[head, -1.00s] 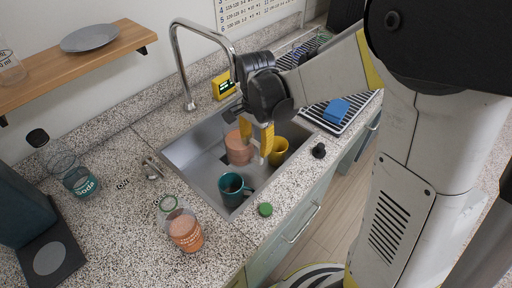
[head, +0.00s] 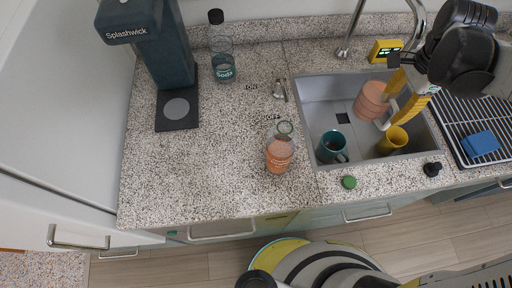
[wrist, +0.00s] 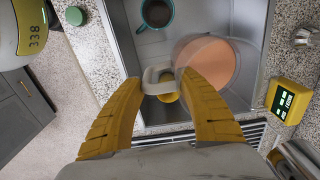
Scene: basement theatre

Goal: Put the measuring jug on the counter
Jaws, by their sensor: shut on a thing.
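The measuring jug (head: 371,101) is clear with an orange-pink lower part and a pale handle. It is upright at the back right of the sink (head: 310,112); I cannot tell whether it touches the sink floor. My gripper (head: 397,98) is shut on its handle, with yellow fingers on both sides. In the wrist view the jug (wrist: 206,66) lies beyond my fingertips (wrist: 160,78), handle between them. The speckled counter (head: 190,170) runs left of the sink and along its front edge.
A teal mug (head: 331,147) and a yellow mug (head: 392,140) are in the sink. On the counter are an orange-filled bottle (head: 279,153), a soda bottle (head: 222,62), a Splashwick machine (head: 160,55) and a green cap (head: 348,182). The left counter's front is clear.

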